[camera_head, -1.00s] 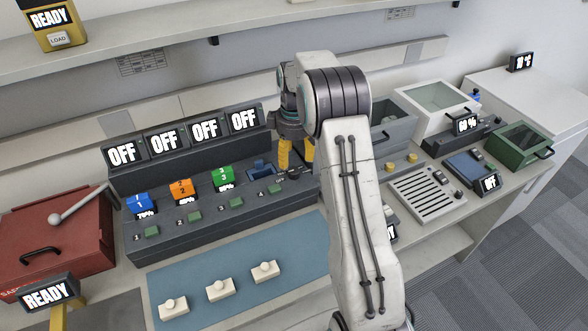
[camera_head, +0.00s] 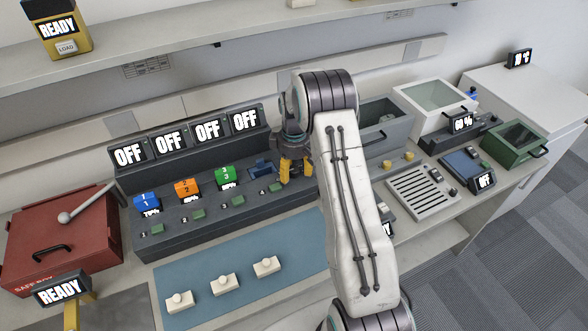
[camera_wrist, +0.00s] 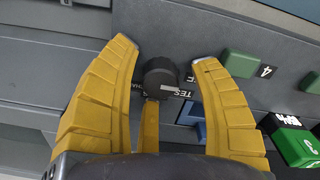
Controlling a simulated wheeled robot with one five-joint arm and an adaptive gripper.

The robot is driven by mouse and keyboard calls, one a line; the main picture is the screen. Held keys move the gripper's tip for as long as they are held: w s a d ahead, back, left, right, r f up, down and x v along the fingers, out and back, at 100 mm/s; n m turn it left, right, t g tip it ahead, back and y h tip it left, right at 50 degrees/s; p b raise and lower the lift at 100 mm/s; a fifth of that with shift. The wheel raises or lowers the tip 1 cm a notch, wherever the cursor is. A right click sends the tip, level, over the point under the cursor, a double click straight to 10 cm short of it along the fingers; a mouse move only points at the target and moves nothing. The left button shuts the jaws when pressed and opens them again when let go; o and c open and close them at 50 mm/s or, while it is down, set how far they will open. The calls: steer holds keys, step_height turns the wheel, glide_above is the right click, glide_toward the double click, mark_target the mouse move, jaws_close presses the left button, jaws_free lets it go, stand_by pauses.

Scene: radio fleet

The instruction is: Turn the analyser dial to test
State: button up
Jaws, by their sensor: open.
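The analyser dial (camera_wrist: 160,76) is a round dark knob with a light mark on its face, seen in the wrist view. My gripper (camera_wrist: 164,54) is open, with one yellow finger on each side of the knob. Gaps show between knob and fingers, and I see no contact. In the head view my gripper (camera_head: 296,180) is over the right end of the dark charger bank (camera_head: 220,218), where I cannot make out the dial.
Blue, orange and green (camera_head: 225,175) numbered packs sit in the bank, below several OFF screens (camera_head: 208,131). A green block (camera_wrist: 240,63) is by label 4, close to my right finger. A blue mat (camera_head: 235,265) lies in front. A grey bin (camera_head: 382,125) stands right of my arm.

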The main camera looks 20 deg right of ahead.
steer(key=shift+c, duration=0.3)
jaws_close()
steer(key=shift+f+b, duration=0.15)
steer(key=shift+b, duration=0.2)
steer(key=b, duration=0.1)
steer(key=m+b, duration=0.1)
steer(key=b, duration=0.1)
steer(key=shift+f, duration=0.25)
steer(key=shift+m+b, duration=0.9)
steer(key=shift+b, duration=0.2)
steer(key=shift+s+r+m+b, duration=0.1)
steer(key=shift+r+m+b, duration=0.1)
steer(key=shift+m+b, duration=0.75)
steer(key=shift+r+m, duration=0.1)
steer(key=shift+m, duration=1.85)
steer(key=shift+a, duration=0.1)
